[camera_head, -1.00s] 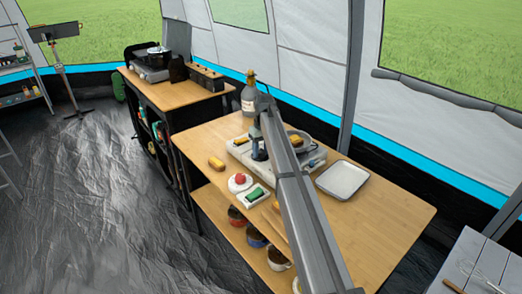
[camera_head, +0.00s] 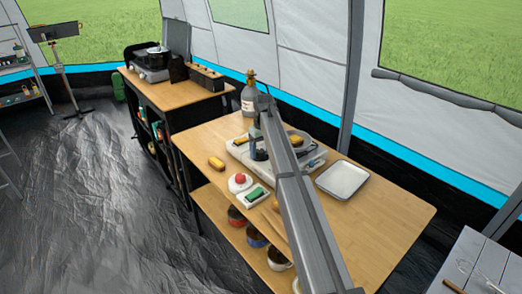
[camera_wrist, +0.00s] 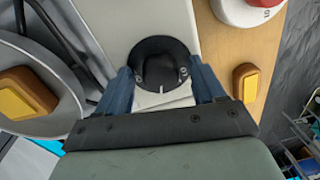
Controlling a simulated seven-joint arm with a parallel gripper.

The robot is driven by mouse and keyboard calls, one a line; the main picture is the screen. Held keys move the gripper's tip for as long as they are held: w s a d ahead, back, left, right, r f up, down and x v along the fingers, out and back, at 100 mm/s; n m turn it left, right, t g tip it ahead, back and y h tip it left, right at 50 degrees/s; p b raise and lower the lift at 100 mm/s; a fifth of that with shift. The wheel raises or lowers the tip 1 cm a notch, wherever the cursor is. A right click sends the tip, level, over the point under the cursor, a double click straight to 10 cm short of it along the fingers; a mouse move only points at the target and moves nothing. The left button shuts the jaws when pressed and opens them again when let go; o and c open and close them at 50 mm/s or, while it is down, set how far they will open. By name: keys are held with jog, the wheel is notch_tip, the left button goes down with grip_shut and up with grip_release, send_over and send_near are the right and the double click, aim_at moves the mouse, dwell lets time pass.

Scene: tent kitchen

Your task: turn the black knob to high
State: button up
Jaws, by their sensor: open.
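The round black knob (camera_wrist: 160,62) sits on the white front of the portable stove (camera_wrist: 118,25) in the wrist view. A short pale mark shows at its near edge. My gripper (camera_wrist: 163,76) is open, with one blue finger on each side of the knob. I cannot tell whether the fingers touch it. In the head view my gripper (camera_head: 258,150) is low over the left part of the stove (camera_head: 312,160), and my arm hides the knob there.
A pan (camera_wrist: 60,75) holding a yellow-and-brown block (camera_wrist: 25,95) is left of the knob. A bottle (camera_head: 249,100) stands behind; a tray (camera_head: 343,180) lies right. The table's right end is clear.

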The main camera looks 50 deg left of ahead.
aim_at(263, 150)
notch_tip(263, 150, up, 14)
jog(key=shift+w, duration=0.4)
dwell(0.3)
jog(key=shift+f, duration=0.1)
dwell(0.4)
